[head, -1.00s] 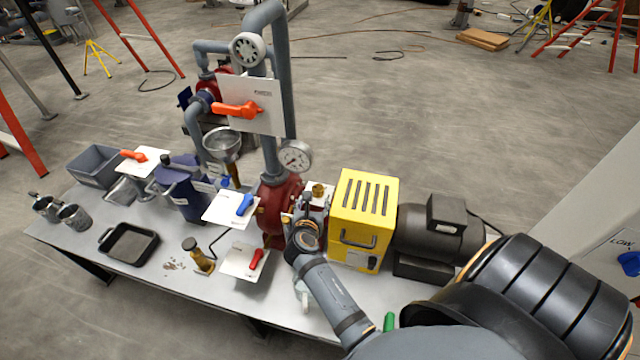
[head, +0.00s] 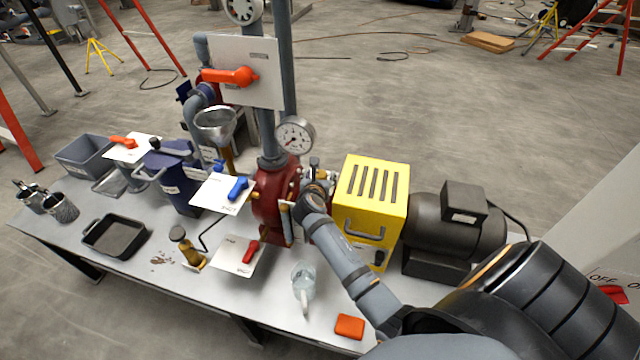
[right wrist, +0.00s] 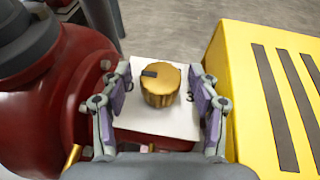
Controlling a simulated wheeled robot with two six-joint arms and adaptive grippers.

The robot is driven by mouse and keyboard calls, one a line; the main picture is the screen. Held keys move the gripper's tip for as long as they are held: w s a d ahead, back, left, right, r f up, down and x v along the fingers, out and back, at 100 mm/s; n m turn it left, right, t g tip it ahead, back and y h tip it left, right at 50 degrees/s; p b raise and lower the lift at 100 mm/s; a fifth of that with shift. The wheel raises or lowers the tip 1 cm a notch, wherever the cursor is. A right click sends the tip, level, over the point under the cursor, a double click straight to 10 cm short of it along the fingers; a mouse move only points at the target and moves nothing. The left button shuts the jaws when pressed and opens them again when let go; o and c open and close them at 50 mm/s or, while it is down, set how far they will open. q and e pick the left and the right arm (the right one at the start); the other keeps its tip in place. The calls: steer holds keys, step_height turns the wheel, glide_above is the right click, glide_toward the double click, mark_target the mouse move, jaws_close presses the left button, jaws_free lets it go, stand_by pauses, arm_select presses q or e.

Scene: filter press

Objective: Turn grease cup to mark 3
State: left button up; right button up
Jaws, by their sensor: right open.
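The grease cup (right wrist: 160,88) is a ribbed brass knob with a dark pointer bar on top, pointing left in the right wrist view. It stands on a white plate (right wrist: 150,121) with a "3" visible just right of the cup; other marks are hidden or unreadable. My right gripper (right wrist: 162,86) is open, with one finger on each side of the cup and gaps visible between. In the head view my right gripper (head: 315,187) is between the red pump (head: 273,200) and the yellow guard and hides the cup. My left gripper is not in view.
The yellow slotted guard (head: 375,195) stands close right of my right gripper, with a black motor (head: 455,230) beyond. A gauge (head: 294,136) and pipes rise behind. A glass mug (head: 303,283) and an orange block (head: 350,326) lie near the table's front edge.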

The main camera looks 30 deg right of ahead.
steer(key=shift+w+d+f, duration=0.15)
steer(key=shift+w+d, duration=0.05)
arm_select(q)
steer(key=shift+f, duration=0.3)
arm_select(e)
steer(key=c, duration=1.2)
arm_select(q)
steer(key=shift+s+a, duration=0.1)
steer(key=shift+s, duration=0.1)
